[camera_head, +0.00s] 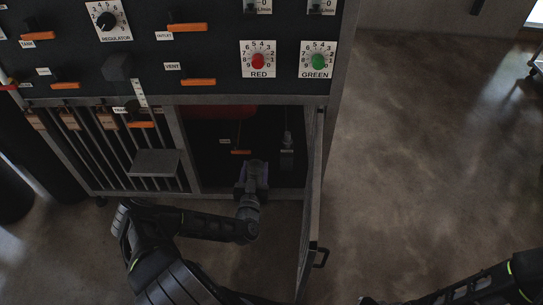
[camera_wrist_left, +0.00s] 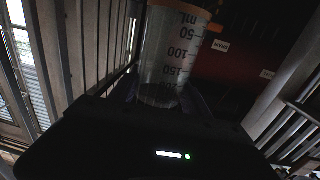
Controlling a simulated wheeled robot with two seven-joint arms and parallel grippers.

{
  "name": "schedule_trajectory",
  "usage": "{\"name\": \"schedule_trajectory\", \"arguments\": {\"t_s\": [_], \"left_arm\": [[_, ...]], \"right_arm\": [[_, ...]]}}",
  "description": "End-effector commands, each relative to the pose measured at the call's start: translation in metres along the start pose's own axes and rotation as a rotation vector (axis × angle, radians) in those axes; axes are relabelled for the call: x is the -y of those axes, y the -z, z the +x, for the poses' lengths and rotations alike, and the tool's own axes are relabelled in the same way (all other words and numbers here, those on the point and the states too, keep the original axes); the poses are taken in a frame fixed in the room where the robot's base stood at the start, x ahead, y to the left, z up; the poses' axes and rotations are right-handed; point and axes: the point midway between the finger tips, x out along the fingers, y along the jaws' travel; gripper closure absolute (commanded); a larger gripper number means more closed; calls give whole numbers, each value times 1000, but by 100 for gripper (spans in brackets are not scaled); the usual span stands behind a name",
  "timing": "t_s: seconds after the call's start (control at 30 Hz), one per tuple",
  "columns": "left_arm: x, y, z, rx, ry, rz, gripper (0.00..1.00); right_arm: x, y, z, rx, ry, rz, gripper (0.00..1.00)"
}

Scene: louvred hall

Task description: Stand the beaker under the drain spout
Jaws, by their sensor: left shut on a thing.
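My left gripper (camera_head: 252,172) reaches into the open lower cabinet and is shut on the beaker. In the left wrist view the beaker (camera_wrist_left: 174,45) is clear, with an orange rim and dark mL marks that read upside down there. In the head view I cannot make the beaker out behind the gripper. Inside the cabinet, a small drain label (camera_head: 225,141) sits by an orange lever (camera_head: 241,152). A grey fitting (camera_head: 287,150) hangs to its right; I cannot tell if it is the drain spout. My right arm shows at the lower right; its gripper is barely in frame.
The cabinet door (camera_head: 313,200) stands open to the right of my left gripper. A slatted rack (camera_head: 130,160) with a grey box (camera_head: 158,163) is on the left. A red vessel (camera_head: 217,112) is above inside. The panel above carries knobs and orange levers.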

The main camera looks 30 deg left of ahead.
Motion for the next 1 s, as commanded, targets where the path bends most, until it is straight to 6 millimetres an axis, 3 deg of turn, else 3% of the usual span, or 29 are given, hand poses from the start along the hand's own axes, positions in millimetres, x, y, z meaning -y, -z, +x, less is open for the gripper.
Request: {"name": "schedule_trajectory", "arguments": {"t_s": [0.03, 0.2, 0.4, 0.47, 0.6, 1.0], "left_arm": [[10, -37, -1, 1, 17, 3, 85], [43, -115, -8, 0, 61, 7, 85], [78, -180, -13, -6, 82, 10, 85], [88, -189, -11, -9, 77, 11, 85], [100, -180, -2, -12, 57, 7, 85], [100, -178, -1, -8, 53, 4, 85]], "right_arm": [[-8, 1, 22, -2, 0, 0, 64], [-22, 2, 56, -7, 0, 1, 64], [-33, 4, 84, -13, 0, 1, 64], [-35, 5, 90, -14, 0, 1, 64], [-34, 6, 87, -16, 0, 0, 64], [-34, 6, 87, -16, 0, 0, 64]]}}
